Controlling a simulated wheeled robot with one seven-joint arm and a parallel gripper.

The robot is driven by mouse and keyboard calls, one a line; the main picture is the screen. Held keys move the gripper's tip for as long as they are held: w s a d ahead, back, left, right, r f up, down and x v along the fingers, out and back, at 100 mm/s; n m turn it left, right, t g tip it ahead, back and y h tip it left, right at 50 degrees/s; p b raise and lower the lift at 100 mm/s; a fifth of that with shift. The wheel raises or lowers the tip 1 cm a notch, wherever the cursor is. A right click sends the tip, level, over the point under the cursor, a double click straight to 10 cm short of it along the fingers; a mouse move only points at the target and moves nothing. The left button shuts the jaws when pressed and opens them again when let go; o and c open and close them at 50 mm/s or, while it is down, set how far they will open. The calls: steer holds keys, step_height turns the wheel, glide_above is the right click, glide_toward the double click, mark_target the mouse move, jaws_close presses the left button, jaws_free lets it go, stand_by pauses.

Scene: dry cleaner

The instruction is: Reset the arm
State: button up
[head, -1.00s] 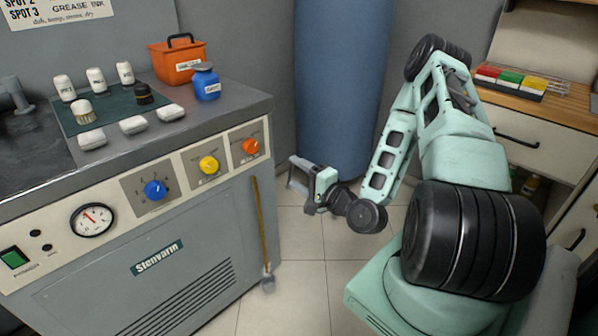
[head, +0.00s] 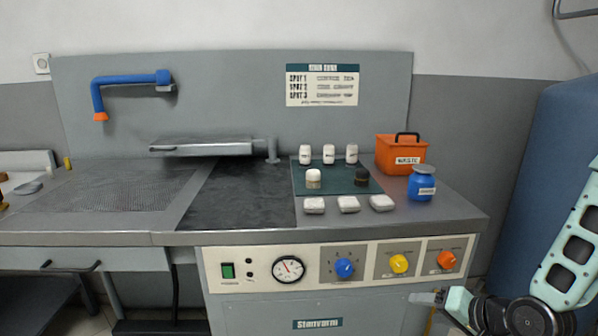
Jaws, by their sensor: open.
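My arm (head: 575,250) shows at the right edge of the head view, pale green with dark joints, partly cut off by the frame. My gripper (head: 428,298) is at the lower right, in front of the steel counter's control panel and below the orange knob. Its fingers point left and look empty. The gripper is open, and its lower part is near the bottom edge of the frame.
A blue cylinder (head: 540,180) stands at the right, behind my arm.

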steer(key=s+a+r+n+g+h+p, duration=0.2)
steer(key=s+a+r+n, duration=0.4)
steer(key=s+r, duration=0.5)
steer(key=s+a+r+n+g+h+p, duration=0.2)
steer(key=s+a+r+n+g+p, duration=0.2)
steer(key=s+a+r, duration=0.5)
steer(key=s+r+n+g, duration=0.2)
steer(key=s+g, duration=0.1)
steer(key=s, duration=0.1)
steer(key=shift+s+a+n+h+p, duration=0.2)
steer(key=shift+n+h+p, duration=0.1)
steer(key=shift+n+p, duration=0.1)
